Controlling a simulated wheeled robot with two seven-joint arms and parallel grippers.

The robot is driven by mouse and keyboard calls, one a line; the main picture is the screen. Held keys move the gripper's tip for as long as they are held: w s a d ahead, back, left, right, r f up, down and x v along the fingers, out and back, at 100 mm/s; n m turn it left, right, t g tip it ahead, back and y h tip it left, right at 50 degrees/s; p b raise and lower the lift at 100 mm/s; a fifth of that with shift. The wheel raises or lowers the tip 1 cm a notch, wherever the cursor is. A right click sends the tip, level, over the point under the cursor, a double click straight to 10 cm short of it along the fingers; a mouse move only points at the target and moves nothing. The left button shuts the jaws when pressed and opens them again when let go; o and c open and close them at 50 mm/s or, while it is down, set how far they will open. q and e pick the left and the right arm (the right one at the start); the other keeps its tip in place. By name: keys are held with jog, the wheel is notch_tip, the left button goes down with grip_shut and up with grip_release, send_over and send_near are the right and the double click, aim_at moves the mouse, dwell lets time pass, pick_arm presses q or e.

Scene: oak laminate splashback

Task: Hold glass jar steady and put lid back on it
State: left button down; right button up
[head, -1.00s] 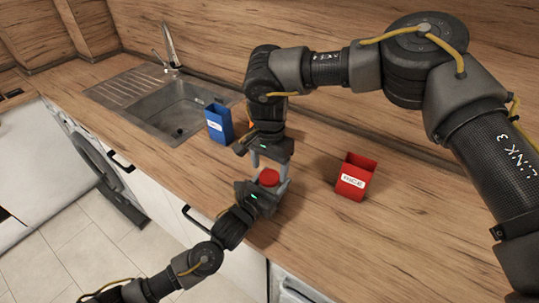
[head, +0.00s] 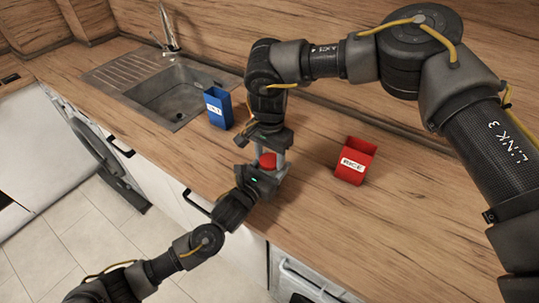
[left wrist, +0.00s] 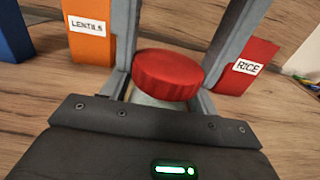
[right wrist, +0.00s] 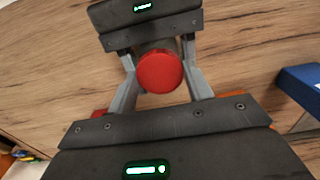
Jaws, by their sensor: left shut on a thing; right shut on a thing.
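The red round lid (head: 267,161) sits between my two grippers above the counter. It also shows in the left wrist view (left wrist: 167,75) and the right wrist view (right wrist: 159,72). My right gripper (head: 272,155) comes down from above and is shut on the lid, a finger on each side. My left gripper (head: 268,172) comes in from the front, below the lid, shut on the glass jar. Only a pale strip of the jar (left wrist: 155,101) shows under the lid; the rest is hidden. The lid is over the jar, but I cannot tell whether it is seated.
A red RICE box (head: 355,161) stands to the right. A blue box (head: 218,107) stands to the left, near the sink (head: 180,95). An orange LENTILS box (left wrist: 90,35) shows in the left wrist view.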

jog(key=m, duration=0.4)
jog(key=shift+m, duration=0.3)
jog(key=m, duration=0.5)
jog(key=o, duration=1.1)
jog(key=shift+s, duration=0.1)
jog(key=shift+r, duration=2.25)
